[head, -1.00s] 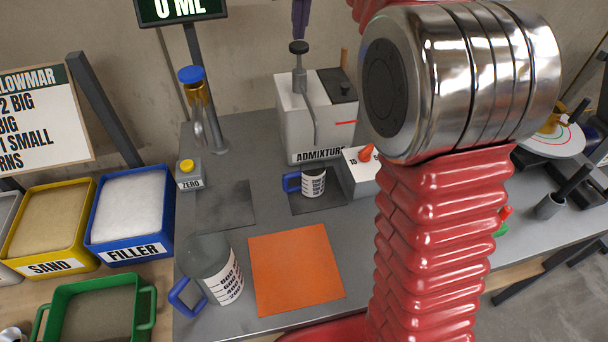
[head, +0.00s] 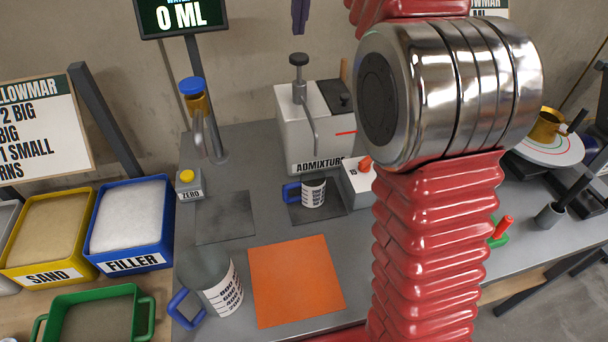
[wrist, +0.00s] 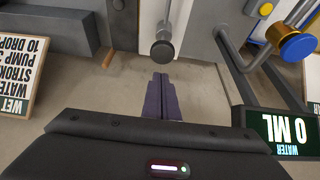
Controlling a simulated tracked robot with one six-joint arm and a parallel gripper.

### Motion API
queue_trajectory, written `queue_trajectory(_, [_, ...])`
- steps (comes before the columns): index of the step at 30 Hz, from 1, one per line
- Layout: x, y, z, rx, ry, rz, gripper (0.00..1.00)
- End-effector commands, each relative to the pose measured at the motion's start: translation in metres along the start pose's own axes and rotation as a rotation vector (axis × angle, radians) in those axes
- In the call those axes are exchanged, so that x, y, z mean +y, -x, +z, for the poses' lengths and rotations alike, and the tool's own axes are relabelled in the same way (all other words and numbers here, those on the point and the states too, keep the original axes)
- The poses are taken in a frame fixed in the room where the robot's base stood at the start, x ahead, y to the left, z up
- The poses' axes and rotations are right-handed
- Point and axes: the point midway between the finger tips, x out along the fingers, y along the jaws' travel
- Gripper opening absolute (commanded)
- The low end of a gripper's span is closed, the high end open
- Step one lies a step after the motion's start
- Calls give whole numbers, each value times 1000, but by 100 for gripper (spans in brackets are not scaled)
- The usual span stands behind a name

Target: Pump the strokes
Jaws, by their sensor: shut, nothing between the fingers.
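The admixture dispenser (head: 306,125) is a pale box on the bench with a dark round plunger knob (head: 298,60) on a post and a thin curved spout. The knob also shows in the wrist view (wrist: 162,53). A small blue-handled measuring cup (head: 313,192) stands on a dark pad under the spout; its contents cannot be made out. My gripper (head: 299,30) has purple fingers, shut and empty, above the knob and apart from it. The fingers also show in the wrist view (wrist: 160,78), pointing toward the knob.
A small box with a red knob (head: 365,163) stands right of the cup. A larger measuring jug (head: 218,285) and an orange mat (head: 297,280) are in front. The water display (head: 180,16) reads 0 ML. Sand (head: 45,230) and filler (head: 128,215) bins stand left.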

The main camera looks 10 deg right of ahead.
Motion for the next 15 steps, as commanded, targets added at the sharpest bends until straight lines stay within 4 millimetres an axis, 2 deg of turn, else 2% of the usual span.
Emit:
queue_trajectory(7, [0,16,-7,2,0,0,0])
queue_trajectory(15, [0,20,-8,0,0,0,0])
